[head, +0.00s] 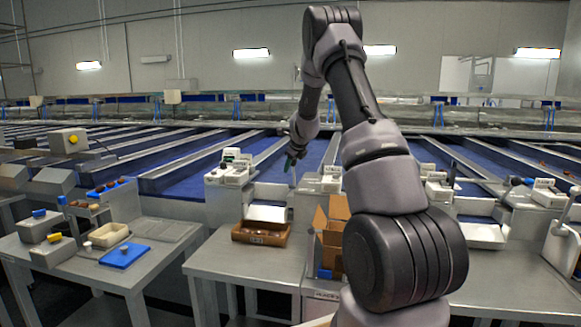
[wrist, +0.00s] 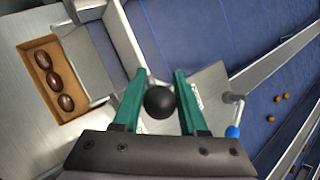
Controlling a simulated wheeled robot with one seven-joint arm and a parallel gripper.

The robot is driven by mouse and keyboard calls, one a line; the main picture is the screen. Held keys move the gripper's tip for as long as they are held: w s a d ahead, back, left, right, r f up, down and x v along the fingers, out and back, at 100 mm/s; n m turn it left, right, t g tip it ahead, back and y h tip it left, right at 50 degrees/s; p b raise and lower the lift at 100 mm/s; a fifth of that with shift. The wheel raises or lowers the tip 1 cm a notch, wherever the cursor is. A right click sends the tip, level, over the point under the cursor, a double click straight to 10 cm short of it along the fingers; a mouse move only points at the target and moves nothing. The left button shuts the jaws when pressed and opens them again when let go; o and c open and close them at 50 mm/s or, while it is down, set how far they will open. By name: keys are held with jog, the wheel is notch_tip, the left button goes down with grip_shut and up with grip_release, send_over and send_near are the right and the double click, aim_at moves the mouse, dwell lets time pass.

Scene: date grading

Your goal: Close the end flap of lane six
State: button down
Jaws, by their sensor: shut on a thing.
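My gripper (head: 290,162) is at the near end of a blue lane, left of my arm in the head view. In the wrist view, my gripper (wrist: 161,78) has its green fingers either side of a round black knob (wrist: 160,102) and is shut on it. A grey plate (wrist: 213,88) lies just right of the fingers; I cannot tell whether it is the end flap. The blue lane (wrist: 195,35) runs behind the fingers. I cannot read a lane number, and the flap's position is unclear.
A brown crate (head: 235,232) stands on the bench below the lane ends; three dates show in it in the wrist view (wrist: 30,48). An open cardboard box (head: 331,240) is beside it. Several dates (wrist: 277,98) lie on blue at the right. Small white devices (head: 232,170) flank the lane.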

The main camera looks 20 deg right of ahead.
jog(key=shift+r, duration=0.2)
jog(key=shift+c, duration=2.2)
grip_release()
